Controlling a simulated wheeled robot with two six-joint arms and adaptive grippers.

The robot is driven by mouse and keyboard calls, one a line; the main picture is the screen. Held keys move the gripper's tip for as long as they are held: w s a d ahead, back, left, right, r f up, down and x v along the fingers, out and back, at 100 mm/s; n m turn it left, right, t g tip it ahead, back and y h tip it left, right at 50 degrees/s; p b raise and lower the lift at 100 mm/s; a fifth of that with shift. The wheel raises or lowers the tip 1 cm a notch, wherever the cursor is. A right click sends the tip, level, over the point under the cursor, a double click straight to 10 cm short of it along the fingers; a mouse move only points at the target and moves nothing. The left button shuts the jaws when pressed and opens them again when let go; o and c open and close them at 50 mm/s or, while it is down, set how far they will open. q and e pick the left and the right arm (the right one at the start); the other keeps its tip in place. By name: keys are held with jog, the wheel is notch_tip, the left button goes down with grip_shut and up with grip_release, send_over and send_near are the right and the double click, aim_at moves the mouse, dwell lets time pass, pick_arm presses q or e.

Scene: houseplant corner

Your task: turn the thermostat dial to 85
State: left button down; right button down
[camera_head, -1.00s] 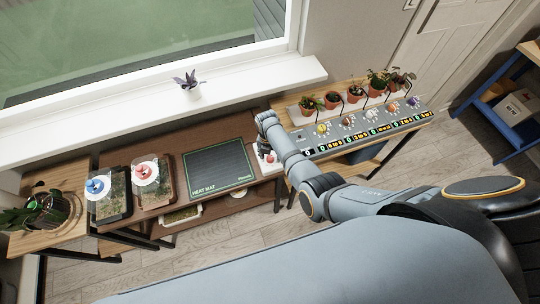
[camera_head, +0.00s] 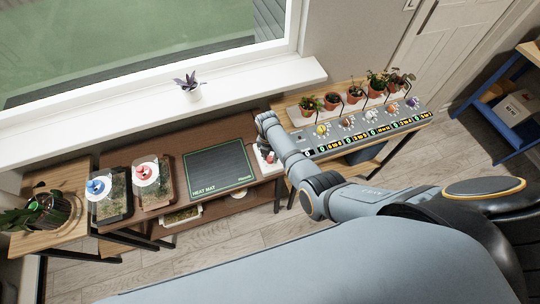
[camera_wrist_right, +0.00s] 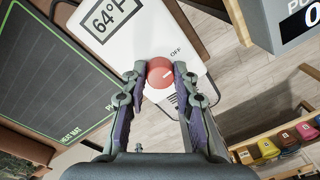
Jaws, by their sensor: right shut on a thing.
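My right gripper (camera_wrist_right: 160,80) is shut on the dial, one finger on each side. In the head view the thermostat (camera_head: 262,165) is at the right end of the brown bench, and my right gripper (camera_head: 265,146) is over it, partly hiding it. My left gripper is not in view.
The dark heat mat (camera_head: 215,168) lies left of the thermostat. Two trays with a blue knob (camera_head: 95,186) and a red knob (camera_head: 145,171) are farther left. A grey control panel (camera_head: 365,132) with several knobs and potted plants behind it stands close on the right.

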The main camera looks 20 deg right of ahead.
jog(key=m+p, duration=0.1)
jog(key=m, duration=0.3)
jog(key=shift+d, duration=0.1)
jog(key=m+p, duration=0.1)
jog(key=m, duration=0.4)
jog(key=shift+m, duration=0.3)
jog(key=m+p, duration=0.1)
jog(key=m, duration=0.3)
jog(key=shift+s+m+y, duration=0.15)
jog(key=shift+m+y, duration=0.15)
jog(key=m, duration=0.5)
jog(key=shift+p, duration=0.35)
jog(key=m, duration=0.5)
jog(key=shift+s+m+p, duration=0.1)
jog(key=shift+m+p, duration=0.25)
jog(key=shift+m, duration=0.05)
jog(key=m, duration=0.4)
jog(key=shift+m, duration=0.3)
jog(key=m, duration=0.4)
jog(key=shift+p, duration=0.35)
jog(key=shift+a+m+t, duration=0.2)
jog(key=shift+m+t, duration=0.1)
jog(key=shift+m, duration=2.2)
